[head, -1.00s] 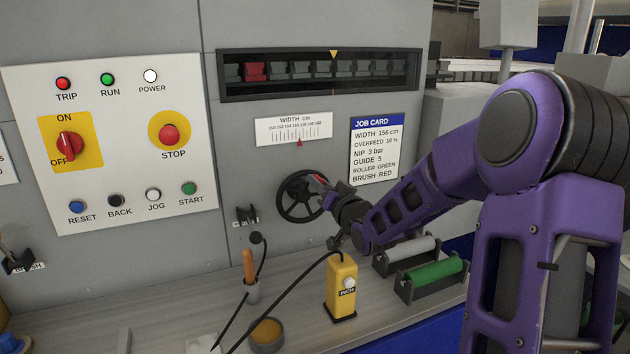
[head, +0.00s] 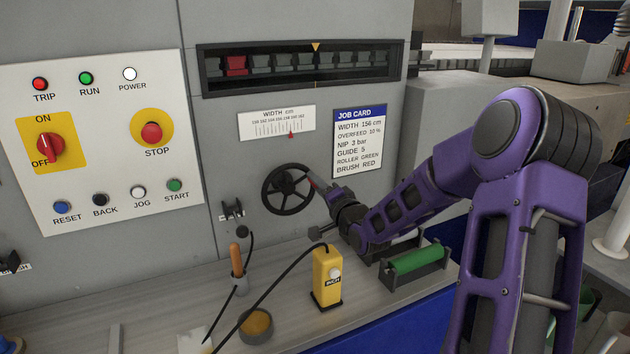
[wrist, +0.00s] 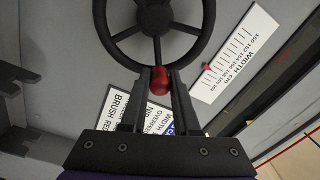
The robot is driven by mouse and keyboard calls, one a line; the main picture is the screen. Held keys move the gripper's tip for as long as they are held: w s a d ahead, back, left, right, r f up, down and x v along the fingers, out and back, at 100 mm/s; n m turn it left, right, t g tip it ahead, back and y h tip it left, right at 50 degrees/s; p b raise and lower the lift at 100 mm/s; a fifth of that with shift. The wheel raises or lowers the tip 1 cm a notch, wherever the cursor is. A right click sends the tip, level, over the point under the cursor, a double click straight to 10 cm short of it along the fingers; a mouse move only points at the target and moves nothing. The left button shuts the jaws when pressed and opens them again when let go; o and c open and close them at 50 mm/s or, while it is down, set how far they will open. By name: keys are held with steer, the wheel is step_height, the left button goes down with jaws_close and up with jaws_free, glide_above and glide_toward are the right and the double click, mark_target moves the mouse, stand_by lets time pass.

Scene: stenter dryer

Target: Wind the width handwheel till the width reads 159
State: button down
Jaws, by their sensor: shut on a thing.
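The black width handwheel (head: 266,203) stands on the grey panel under the white width scale (head: 262,122). Its red crank knob (wrist: 160,83) is between the fingers of my gripper (wrist: 161,88), which is shut on it. In the head view the knob is at the wheel's right side, partly hidden by my fingers. The red width pointer (head: 291,134) stands in the right part of the scale, around 159 to 160; the small print blurs the exact reading. The scale and pointer (wrist: 207,67) also show in the wrist view.
A job card (head: 360,140) reading width 156 cm hangs right of the scale. A yellow inch pendant (head: 327,280) with a black cable and a green roller (head: 418,260) in a holder stand on the bench below. The control panel (head: 105,205) is at left.

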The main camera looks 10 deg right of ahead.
stand_by(0.3)
steer(key=shift+f, duration=0.1)
steer(key=c, duration=0.7)
jaws_free()
steer(key=shift+o, duration=0.2)
steer(key=v, duration=1.7)
steer(key=shift+s, duration=0.2)
steer(key=shift+d+f, duration=0.1)
